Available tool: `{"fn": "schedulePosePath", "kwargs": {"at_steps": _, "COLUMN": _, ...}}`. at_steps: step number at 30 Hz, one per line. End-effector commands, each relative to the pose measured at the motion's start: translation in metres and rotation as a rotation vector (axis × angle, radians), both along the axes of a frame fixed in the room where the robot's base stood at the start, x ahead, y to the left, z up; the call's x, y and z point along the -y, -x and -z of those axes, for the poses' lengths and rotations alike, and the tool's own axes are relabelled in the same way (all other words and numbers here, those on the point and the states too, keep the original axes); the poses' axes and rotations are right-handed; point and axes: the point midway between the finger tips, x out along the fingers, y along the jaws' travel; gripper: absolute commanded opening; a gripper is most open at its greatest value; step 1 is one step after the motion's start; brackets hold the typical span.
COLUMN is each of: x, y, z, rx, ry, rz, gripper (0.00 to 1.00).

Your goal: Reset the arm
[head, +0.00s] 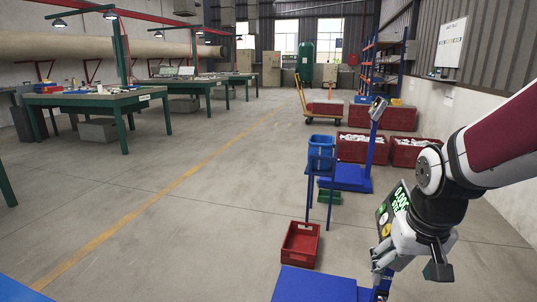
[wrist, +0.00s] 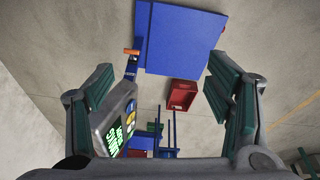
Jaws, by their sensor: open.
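My arm comes in from the right edge in the head view, dark red and grey. My gripper (head: 411,272) hangs at its end, low on the right, over or near a blue scale platform (head: 308,286). In the wrist view my gripper (wrist: 163,82) has its two green-padded fingers wide apart, with nothing between them. The blue platform (wrist: 182,38) lies below and beyond the fingertips. A scale display (wrist: 118,128) with green digits shows beside the left finger; it also shows in the head view (head: 398,200), partly behind my arm.
A red crate (head: 301,243) stands on the floor beyond the platform. Behind it are a blue bin (head: 321,150) on a stand and another blue scale (head: 347,177). Red crates of castings (head: 366,149) line the right side. Green workbenches (head: 105,98) stand left; the middle floor is clear.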

Motion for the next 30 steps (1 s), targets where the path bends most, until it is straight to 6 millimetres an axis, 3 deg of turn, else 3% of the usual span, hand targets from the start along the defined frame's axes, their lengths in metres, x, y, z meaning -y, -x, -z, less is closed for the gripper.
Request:
{"fn": "schedulePosePath", "kwargs": {"at_steps": 1, "x": -0.008, "y": 0.02, "z": -0.013, "rx": -0.009, "ry": -0.003, "rz": -0.01, "gripper": 0.73}}
{"fn": "schedulePosePath", "kwargs": {"at_steps": 6, "x": -0.031, "y": 0.089, "z": -0.04, "rx": -0.073, "ry": -0.018, "rz": -0.04, "gripper": 0.73}}
{"fn": "schedulePosePath", "kwargs": {"at_steps": 9, "x": -0.042, "y": 0.129, "z": -0.05, "rx": -0.11, "ry": -0.028, "rz": -0.058, "gripper": 0.73}}
{"fn": "schedulePosePath", "kwargs": {"at_steps": 15, "x": -0.055, "y": 0.191, "z": -0.059, "rx": -0.169, "ry": -0.042, "rz": -0.086, "gripper": 0.73}}
{"fn": "schedulePosePath", "kwargs": {"at_steps": 24, "x": -0.063, "y": 0.254, "z": -0.063, "rx": -0.229, "ry": -0.057, "rz": -0.121, "gripper": 0.73}}
{"fn": "schedulePosePath", "kwargs": {"at_steps": 30, "x": -0.062, "y": 0.245, "z": -0.095, "rx": -0.197, "ry": -0.053, "rz": -0.119, "gripper": 0.73}}
